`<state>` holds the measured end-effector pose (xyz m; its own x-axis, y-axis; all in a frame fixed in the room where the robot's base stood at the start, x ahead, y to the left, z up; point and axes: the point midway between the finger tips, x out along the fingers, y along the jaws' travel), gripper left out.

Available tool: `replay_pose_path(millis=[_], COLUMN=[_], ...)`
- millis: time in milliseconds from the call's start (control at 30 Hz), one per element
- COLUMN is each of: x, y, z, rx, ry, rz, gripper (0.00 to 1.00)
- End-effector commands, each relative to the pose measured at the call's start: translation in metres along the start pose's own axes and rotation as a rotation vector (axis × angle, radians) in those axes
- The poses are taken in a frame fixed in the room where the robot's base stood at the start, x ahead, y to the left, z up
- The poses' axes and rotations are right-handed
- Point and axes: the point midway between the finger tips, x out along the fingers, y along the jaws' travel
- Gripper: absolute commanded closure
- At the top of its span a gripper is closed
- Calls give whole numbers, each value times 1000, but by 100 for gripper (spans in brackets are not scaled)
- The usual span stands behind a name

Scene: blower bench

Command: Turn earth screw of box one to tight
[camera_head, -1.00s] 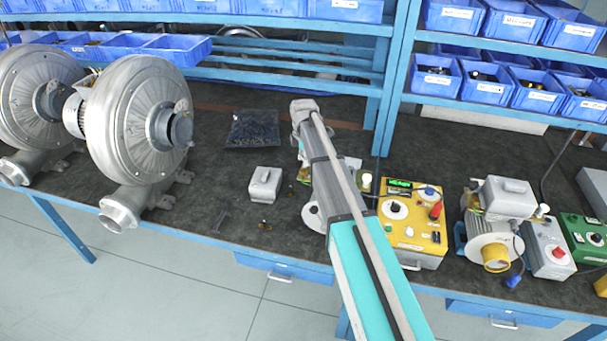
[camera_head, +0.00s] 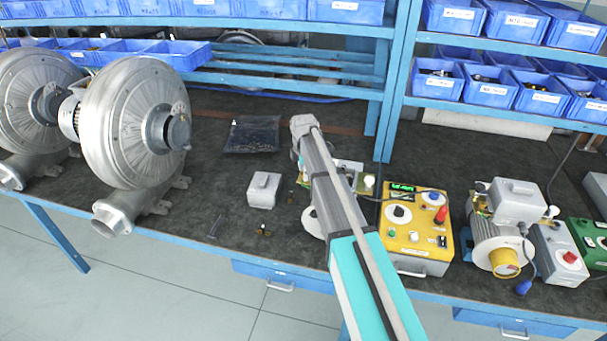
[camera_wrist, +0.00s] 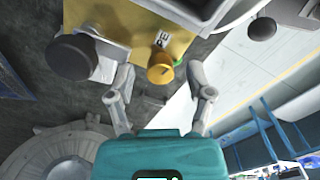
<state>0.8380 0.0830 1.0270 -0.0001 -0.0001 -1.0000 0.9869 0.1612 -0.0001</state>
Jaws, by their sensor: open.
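In the wrist view a brass-yellow knob-like screw (camera_wrist: 161,72) stands beside a small label reading PE, on a yellow surface (camera_wrist: 140,22). My gripper (camera_wrist: 160,68) is open, with one finger on each side of the screw; I cannot tell whether either finger touches it. A dark round knob (camera_wrist: 72,56) is left of the screw. In the head view my arm hides my gripper and most of an opened box (camera_head: 348,173) on the bench. The screw's turned position cannot be read.
A yellow tester box (camera_head: 415,240) with knobs stands right of my arm, and a motor unit (camera_head: 492,243) stands beyond it. A grey cover (camera_head: 264,190) and small brass parts (camera_head: 263,230) lie to the left. Large blowers (camera_head: 135,122) stand at far left. Shelves with blue bins are behind.

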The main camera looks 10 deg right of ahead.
Motion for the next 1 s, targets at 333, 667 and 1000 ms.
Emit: replay_pose_path(millis=[333,667,1000], x=[0,0,0], y=[0,0,0], z=[0,0,0], rx=[0,0,32], ry=[0,0,0], rz=[0,0,0], gripper=[53,100,100])
